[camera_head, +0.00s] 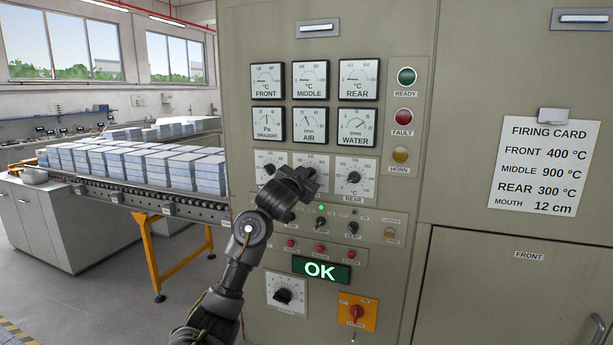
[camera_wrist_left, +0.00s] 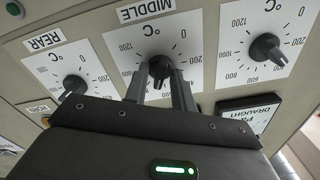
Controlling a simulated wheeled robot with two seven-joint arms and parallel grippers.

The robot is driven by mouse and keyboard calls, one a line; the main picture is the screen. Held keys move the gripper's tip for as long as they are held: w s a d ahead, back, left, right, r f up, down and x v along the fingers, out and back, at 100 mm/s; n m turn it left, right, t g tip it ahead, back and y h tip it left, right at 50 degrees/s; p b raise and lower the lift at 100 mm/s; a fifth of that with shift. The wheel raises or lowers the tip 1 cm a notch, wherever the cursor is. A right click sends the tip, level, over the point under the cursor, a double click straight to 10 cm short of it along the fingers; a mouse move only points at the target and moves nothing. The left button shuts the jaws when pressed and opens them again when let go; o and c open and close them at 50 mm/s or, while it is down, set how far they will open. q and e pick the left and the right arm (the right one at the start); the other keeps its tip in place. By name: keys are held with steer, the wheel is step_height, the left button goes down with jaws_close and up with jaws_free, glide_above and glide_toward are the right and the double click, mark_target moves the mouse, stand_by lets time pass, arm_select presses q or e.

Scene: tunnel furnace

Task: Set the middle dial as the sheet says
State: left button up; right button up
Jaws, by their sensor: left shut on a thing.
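The firing card (camera_head: 545,165) on the furnace wall reads FRONT 400 °C, MIDDLE 900 °C, REAR 300 °C, MOUTH 12 cm. The middle dial's white scale plate (camera_head: 321,160) is partly hidden by my left gripper (camera_head: 305,182) in the head view. In the left wrist view, which is upside down, the black middle knob (camera_wrist_left: 159,66) sits between the fingertips of my left gripper (camera_wrist_left: 161,80), shut on it. The exact mark its pointer is on cannot be told. My right gripper is out of view.
The rear dial (camera_head: 353,178) is right of the middle dial; the front dial (camera_wrist_left: 266,47) is on its other side. Gauges (camera_head: 310,80) are above, small switches and a green OK display (camera_head: 321,270) below. A conveyor (camera_head: 140,198) with stacked blocks stands left.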

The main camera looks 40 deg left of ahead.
arm_select(q)
steer(key=m+b, duration=0.1)
steer(key=m, duration=0.7)
stand_by(0.5)
steer(key=o, duration=0.6)
steer(key=shift+f, duration=0.1)
